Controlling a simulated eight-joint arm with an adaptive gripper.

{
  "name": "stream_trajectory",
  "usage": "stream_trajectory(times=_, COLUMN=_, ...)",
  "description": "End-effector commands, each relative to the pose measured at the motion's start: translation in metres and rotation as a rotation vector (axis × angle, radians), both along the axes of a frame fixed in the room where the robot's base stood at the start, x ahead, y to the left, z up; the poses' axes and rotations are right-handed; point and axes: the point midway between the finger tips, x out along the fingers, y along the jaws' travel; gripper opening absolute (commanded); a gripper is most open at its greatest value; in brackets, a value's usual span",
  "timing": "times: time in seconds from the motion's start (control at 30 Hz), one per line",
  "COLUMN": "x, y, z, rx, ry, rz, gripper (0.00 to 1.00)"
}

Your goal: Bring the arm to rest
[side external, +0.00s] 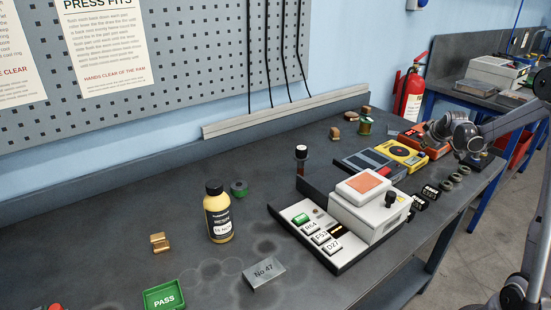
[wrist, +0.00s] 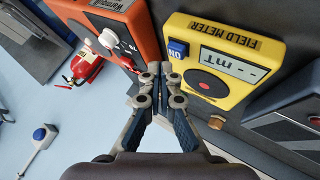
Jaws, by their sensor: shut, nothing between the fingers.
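My gripper (side external: 428,136) is at the right of the side external view, over the far right part of the bench. It is close to the yellow field meter (side external: 402,154) and the orange device (side external: 428,143) and partly covers the orange one. In the wrist view my gripper (wrist: 160,88) has its fingers together with nothing between them. The yellow field meter (wrist: 235,65) is just right of the fingertips there, and the orange device (wrist: 112,28) is at the upper left. I cannot tell the exact height of the fingertips above the bench.
A grey-white instrument (side external: 368,212) with labelled blocks stands mid-bench. A yellow bottle (side external: 217,215), a grey block marked No 47 (side external: 264,273) and a green PASS tray (side external: 165,296) are to the left. Several dark rings and labelled blocks line the front right edge. The left bench is mostly clear.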

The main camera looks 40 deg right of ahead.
Motion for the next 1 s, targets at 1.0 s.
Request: stream_trajectory(times=1.0, x=0.0, y=0.0, z=0.032, rx=0.0, ry=0.0, rz=0.0, gripper=0.0)
